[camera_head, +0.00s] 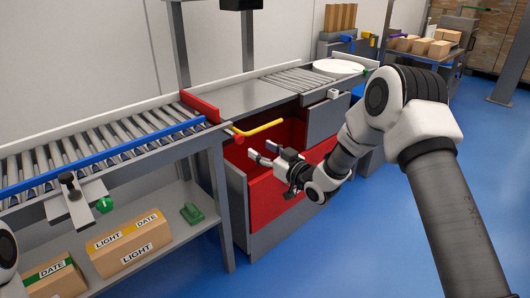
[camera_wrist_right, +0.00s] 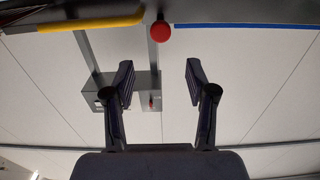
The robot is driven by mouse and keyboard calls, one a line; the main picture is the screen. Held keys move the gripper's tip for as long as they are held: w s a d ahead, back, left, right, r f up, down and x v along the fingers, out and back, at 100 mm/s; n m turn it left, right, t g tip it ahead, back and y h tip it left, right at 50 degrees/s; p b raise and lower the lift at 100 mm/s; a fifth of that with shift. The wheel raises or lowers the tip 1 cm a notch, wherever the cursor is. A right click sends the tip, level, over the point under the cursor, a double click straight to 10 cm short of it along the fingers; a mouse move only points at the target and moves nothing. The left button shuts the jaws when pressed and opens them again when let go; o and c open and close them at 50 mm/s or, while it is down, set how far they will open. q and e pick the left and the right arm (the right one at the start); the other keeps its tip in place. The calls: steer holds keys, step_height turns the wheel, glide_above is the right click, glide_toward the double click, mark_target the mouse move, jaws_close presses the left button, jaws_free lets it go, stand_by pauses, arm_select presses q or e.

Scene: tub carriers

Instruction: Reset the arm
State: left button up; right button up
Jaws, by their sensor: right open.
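My right arm (camera_head: 400,110) reaches in from the right in the head view. Its gripper (camera_head: 258,152) is open and empty, in front of the open red drawer (camera_head: 290,190) below the bench. In the right wrist view the two fingers (camera_wrist_right: 158,90) stand apart with nothing between them. A yellow handle (camera_head: 260,128) and a red knob (camera_head: 238,139) are just beyond and left of the gripper; they also show at the top of the wrist view. Part of my left arm (camera_head: 8,245) shows at the left edge; its gripper is out of view.
A roller conveyor (camera_head: 90,150) with a blue rail runs along the left. Boxes labelled LIGHT and DATE (camera_head: 130,245) and a green object (camera_head: 192,213) lie on the shelf below. A white disc (camera_head: 338,67) lies on the far conveyor. Blue floor (camera_head: 370,250) is open at the right.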

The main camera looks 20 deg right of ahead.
steer(key=shift+s+d, duration=0.2)
steer(key=shift+s, duration=0.35)
